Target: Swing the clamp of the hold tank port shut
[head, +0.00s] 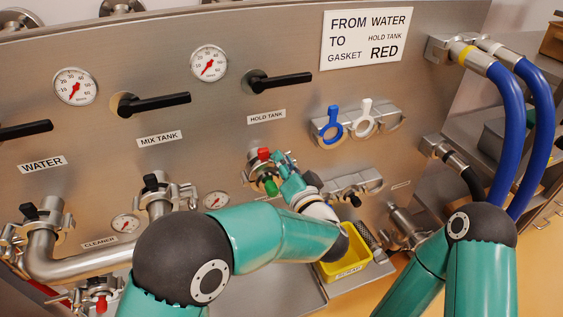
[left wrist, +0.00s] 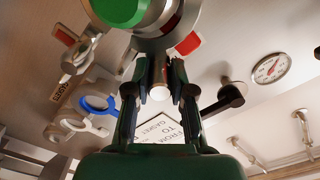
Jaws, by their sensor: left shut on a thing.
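The hold tank port (head: 258,164) is on the steel panel below the HOLD TANK label. Its metal clamp shows a red part (head: 264,154) and a green knob (head: 271,187); the knob also fills the top of the left wrist view (left wrist: 120,8). My left gripper (head: 287,172) is at the port, to the right of the knob. In the left wrist view its two dark fingers (left wrist: 159,92) are on either side of a small pale-ended metal piece of the clamp (left wrist: 158,91). The fingers hide part of it, and the clamp's exact angle is hard to tell. My right gripper is out of view.
A black valve lever (head: 278,82) is above the port. A rack with a blue gasket (head: 331,124) and a white gasket (head: 364,118) is to its right. Blue hoses (head: 508,120) hang at the right. A yellow bin (head: 345,268) stands below.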

